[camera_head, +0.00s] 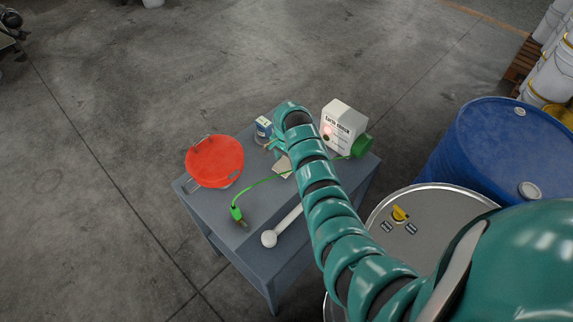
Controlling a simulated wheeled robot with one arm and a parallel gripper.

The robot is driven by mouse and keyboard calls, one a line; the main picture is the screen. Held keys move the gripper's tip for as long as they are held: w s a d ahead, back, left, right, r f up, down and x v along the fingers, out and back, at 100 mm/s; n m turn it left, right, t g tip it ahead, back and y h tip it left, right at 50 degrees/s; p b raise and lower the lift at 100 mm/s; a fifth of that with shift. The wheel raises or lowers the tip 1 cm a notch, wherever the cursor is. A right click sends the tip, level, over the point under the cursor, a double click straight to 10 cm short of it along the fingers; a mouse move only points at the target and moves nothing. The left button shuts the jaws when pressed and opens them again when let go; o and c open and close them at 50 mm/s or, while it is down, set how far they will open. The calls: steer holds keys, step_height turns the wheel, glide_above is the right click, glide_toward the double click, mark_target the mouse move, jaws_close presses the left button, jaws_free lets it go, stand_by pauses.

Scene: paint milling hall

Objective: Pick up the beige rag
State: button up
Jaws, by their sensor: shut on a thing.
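The beige rag (283,168) shows as a small pale patch on the grey table, partly hidden by my arm. My arm reaches over the table from the lower right and bends down at its far end. My gripper (277,152) is at the rag's upper left edge, small and partly covered by the arm. It is shut on the rag. The fingertips are too small to make out clearly. The rag appears at or just above the tabletop; I cannot tell whether it is lifted.
A steel drum (440,200) and blue drum (515,145) stand right. Floor left is clear.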

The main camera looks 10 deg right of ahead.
steer(key=shift+s+a+r+b, duration=0.2)
steer(key=shift+s+r+b, duration=0.15)
steer(key=shift+s+r, duration=0.4)
steer(key=s+r+p, duration=0.2)
steer(key=r+p, duration=0.1)
steer(key=s+a+r+p, duration=0.1)
steer(key=r+p, duration=0.1)
steer(key=shift+s+r, duration=0.15)
steer(key=shift+s, duration=0.1)
steer(key=s+a+r+p, duration=0.2)
steer(key=s+p, duration=0.3)
steer(key=s, duration=0.3)
steer(key=shift+s+a+r, duration=0.25)
steer(key=shift+a+r, duration=0.15)
steer(key=shift+r, duration=0.15)
